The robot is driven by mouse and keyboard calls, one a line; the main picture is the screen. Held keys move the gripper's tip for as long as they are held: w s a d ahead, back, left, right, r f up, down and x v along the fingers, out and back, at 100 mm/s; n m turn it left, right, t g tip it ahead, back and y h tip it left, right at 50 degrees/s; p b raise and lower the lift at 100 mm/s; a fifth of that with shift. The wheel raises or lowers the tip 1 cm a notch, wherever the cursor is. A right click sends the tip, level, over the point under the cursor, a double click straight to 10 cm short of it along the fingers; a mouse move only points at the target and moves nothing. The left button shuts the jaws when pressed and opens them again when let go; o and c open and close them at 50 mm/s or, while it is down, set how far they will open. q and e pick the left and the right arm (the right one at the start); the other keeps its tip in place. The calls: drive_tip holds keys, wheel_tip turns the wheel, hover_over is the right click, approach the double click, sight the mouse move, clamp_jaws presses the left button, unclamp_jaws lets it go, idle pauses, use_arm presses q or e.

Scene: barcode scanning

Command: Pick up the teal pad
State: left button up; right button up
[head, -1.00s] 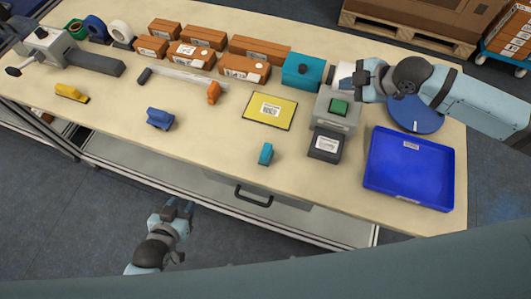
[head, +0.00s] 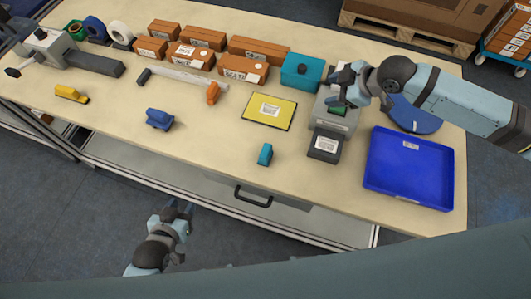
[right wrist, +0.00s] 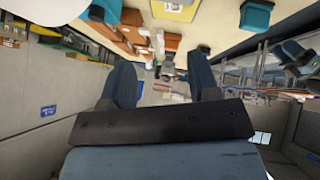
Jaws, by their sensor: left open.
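A small teal block (head: 265,154) lies on the bare front part of the table, left of a dark grey labelled box; it may be the teal pad. A larger teal box (head: 303,71) with a dark knob stands further back. My right gripper (head: 335,90) is over the grey device with the green button (head: 338,111), right of the teal box and well away from the small block. In the right wrist view its fingers (right wrist: 163,82) are apart with nothing between them. My left gripper (head: 180,208) is open and empty, in front of the table edge.
A blue tray (head: 408,192) lies at the right, with a round blue piece (head: 415,118) behind it. A yellow labelled pad (head: 270,110) lies mid-table. Brown boxes (head: 244,68) line the back. A dark grey box (head: 325,145) stands right of the teal block. The table is clear around that block.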

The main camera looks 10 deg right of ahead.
drive_tip(key=s+a+f+m+g+h, duration=0.2)
drive_tip(key=s+a+m+g, duration=0.1)
drive_tip(key=a+m, duration=0.7)
wheel_tip(320, 180, up, 2)
drive_tip(key=m+g+h, duration=0.2)
drive_tip(key=m+h, duration=0.2)
drive_tip(key=m, duration=0.6)
hover_over(265, 150)
drive_tip(key=f, duration=0.8)
drive_tip(key=shift+w+a, duration=0.1)
drive_tip(key=shift+w, duration=0.3)
drive_tip(key=shift+s+f+p, duration=0.2)
drive_tip(key=shift+f, duration=1.2)
drive_tip(key=shift+s+f+p, duration=0.2)
drive_tip(key=shift+f, duration=1.15)
clamp_jaws()
